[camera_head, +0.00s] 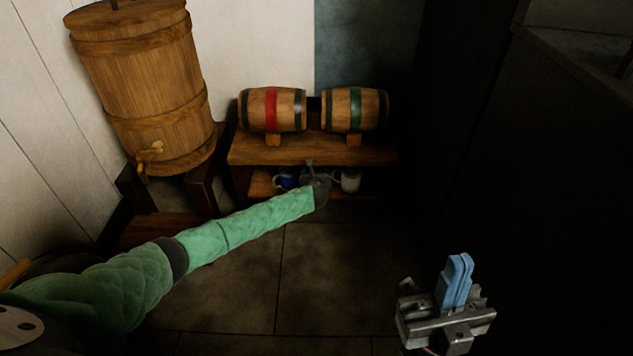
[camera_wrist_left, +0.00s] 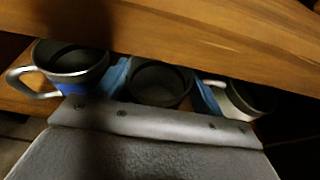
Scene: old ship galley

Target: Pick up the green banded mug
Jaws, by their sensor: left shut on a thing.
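My left arm reaches down to the lower shelf of a wooden stand, and my left gripper (camera_head: 316,174) is there in the head view. In the left wrist view its blue fingers (camera_wrist_left: 161,82) are shut on the sides of a dark-mouthed middle mug (camera_wrist_left: 160,84). The band of this mug is hidden, so I cannot see its colour. A blue-banded mug (camera_wrist_left: 72,68) with a handle stands to its left, and a pale mug (camera_wrist_left: 238,98) to its right. My right gripper (camera_head: 457,278) is shut and empty, over the floor at the lower right.
The stand's top board (camera_head: 310,150) is close above the mugs. It bears a red-banded keg (camera_head: 272,110) and a green-banded keg (camera_head: 355,110). A large barrel with a tap (camera_head: 143,85) stands at the left. The tiled floor (camera_head: 330,270) in front is clear.

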